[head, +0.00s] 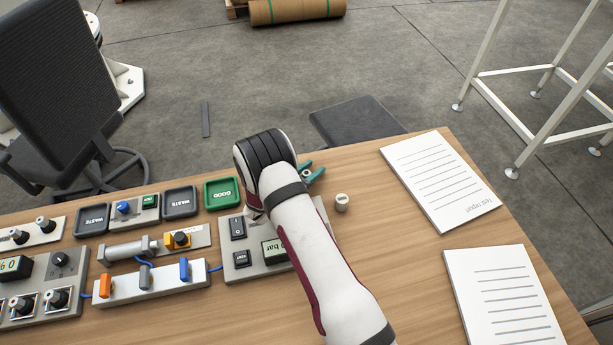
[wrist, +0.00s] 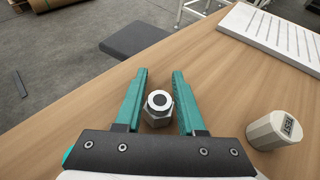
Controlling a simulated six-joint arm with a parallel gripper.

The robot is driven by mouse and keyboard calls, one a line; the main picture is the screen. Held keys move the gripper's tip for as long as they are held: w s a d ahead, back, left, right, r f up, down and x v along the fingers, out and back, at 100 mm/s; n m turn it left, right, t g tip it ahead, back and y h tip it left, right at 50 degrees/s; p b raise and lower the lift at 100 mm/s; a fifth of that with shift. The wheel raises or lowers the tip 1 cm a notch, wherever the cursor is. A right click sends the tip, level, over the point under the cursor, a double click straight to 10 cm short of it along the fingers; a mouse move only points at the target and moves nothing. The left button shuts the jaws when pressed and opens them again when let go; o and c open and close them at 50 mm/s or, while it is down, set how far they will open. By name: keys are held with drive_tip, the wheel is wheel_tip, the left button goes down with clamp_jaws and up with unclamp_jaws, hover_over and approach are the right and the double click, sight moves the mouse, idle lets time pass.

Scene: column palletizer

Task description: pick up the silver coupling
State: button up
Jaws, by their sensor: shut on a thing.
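The silver coupling (wrist: 158,118) is a hex-sided metal piece with a dark round centre. In the wrist view it sits between the two teal fingers of my gripper (wrist: 160,73), close to the finger bases. My gripper is shut on it. Whether it touches the table is hard to tell. In the head view only the teal fingertips of my gripper (head: 314,173) show past my wrist, near the table's far edge. My arm hides the coupling there.
A pale cap marked TEST (wrist: 274,131) stands right of my gripper; it also shows in the head view (head: 341,203). Two paper sheets (head: 440,180) (head: 505,298) lie right. Green GOOD tray (head: 222,206), grey WASTE trays (head: 180,215) (head: 92,233) and instruments fill the left.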

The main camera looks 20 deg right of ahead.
clamp_jaws()
